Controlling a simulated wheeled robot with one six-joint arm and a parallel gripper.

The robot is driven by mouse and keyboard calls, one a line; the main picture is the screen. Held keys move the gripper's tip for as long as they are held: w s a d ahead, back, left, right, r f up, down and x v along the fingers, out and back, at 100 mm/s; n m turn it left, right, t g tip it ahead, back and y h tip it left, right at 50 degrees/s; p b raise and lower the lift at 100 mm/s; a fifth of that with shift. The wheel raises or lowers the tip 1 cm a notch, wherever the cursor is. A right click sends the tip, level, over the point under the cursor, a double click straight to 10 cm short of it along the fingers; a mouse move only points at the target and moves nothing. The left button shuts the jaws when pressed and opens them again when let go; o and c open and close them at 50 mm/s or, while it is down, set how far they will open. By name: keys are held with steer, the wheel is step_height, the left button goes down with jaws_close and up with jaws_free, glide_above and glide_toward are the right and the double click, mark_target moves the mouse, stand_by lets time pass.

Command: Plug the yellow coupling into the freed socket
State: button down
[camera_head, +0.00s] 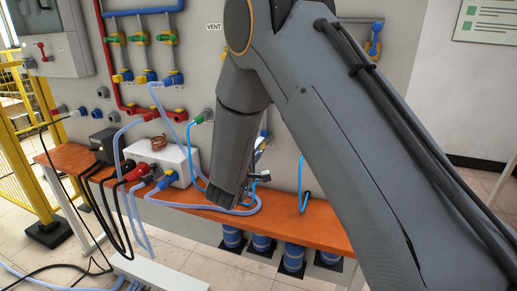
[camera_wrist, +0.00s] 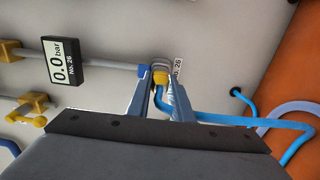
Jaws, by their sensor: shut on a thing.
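In the wrist view, the yellow coupling (camera_wrist: 160,77) is between the fingertips of my gripper (camera_wrist: 161,88), which is shut on it. A bright blue hose (camera_wrist: 205,117) runs from beside the coupling to the right. A grey ring-shaped fitting (camera_wrist: 161,62) shows at the wall just beyond the coupling, beside a label (camera_wrist: 178,72) reading No. 26. I cannot tell whether the coupling touches or sits in a socket there. In the head view, my arm hides most of my gripper (camera_head: 262,172) and the wall behind it.
A 0.0 bar gauge (camera_wrist: 64,62) is on the pipe at left in the wrist view. The orange bench (camera_head: 315,235) carries a white heater box (camera_head: 176,165), a black box (camera_head: 103,146) and loose hoses. A green coupling (camera_head: 198,119) is on the wall.

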steer(key=shift+w+d, duration=0.1)
steer(key=shift+w, duration=0.1)
steer(key=c, duration=1.5)
jaws_free()
steer(key=shift+s, duration=0.1)
